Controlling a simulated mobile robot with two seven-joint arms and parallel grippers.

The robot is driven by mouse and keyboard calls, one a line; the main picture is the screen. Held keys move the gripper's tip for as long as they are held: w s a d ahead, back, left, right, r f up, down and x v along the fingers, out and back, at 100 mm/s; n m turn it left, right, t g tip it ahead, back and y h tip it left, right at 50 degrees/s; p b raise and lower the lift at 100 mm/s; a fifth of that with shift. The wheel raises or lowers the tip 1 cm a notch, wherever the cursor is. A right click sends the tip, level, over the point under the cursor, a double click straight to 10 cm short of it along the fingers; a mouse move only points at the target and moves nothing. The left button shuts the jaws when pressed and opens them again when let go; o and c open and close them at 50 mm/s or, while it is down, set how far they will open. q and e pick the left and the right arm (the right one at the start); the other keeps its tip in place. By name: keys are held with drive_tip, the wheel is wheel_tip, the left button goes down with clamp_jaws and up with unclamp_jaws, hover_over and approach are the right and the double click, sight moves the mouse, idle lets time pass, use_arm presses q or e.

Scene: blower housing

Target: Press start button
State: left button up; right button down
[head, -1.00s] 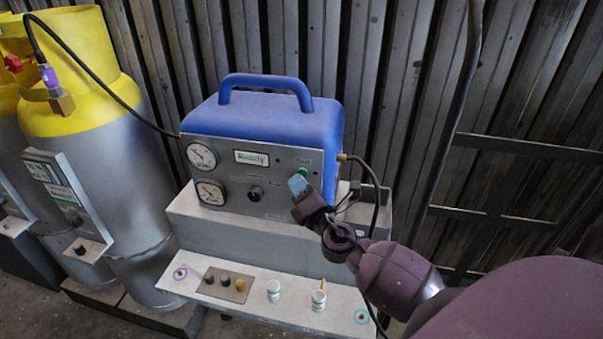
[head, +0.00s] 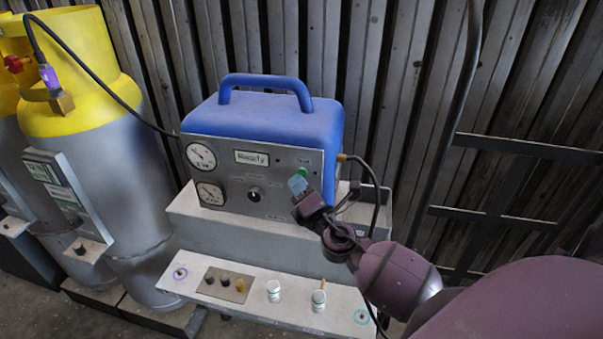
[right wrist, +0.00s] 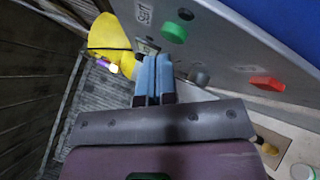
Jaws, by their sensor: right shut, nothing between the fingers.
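The start button is a green round button (head: 303,171) on the grey front panel of a blue machine (head: 265,123). In the right wrist view the green button (right wrist: 173,32) stands out from the panel, beside a small label. My right gripper (head: 298,184) is shut and empty, with light blue fingers. In the head view its tips appear just below and left of the button. In the right wrist view the finger tips (right wrist: 153,58) end short of the button, to its lower left; I see no contact. My left gripper is out of view.
A red button (right wrist: 267,83) is on the same panel in the right wrist view. The panel also has two gauges (head: 201,155), a display (head: 251,158) and a black knob (head: 254,194). A shelf (head: 330,311) holds small bottles. Yellow-topped cylinders (head: 95,130) stand left.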

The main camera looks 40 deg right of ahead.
drive_tip(key=shift+w+d, duration=0.15)
drive_tip(key=shift+d, duration=0.05)
idle(0.4)
drive_tip(key=shift+w+d, duration=0.15)
idle(0.5)
drive_tip(key=shift+s+a, duration=0.3)
drive_tip(key=shift+a, duration=0.05)
idle(0.4)
drive_tip(key=s+a, duration=0.4)
drive_tip(key=shift+a, duration=0.3)
idle(1.1)
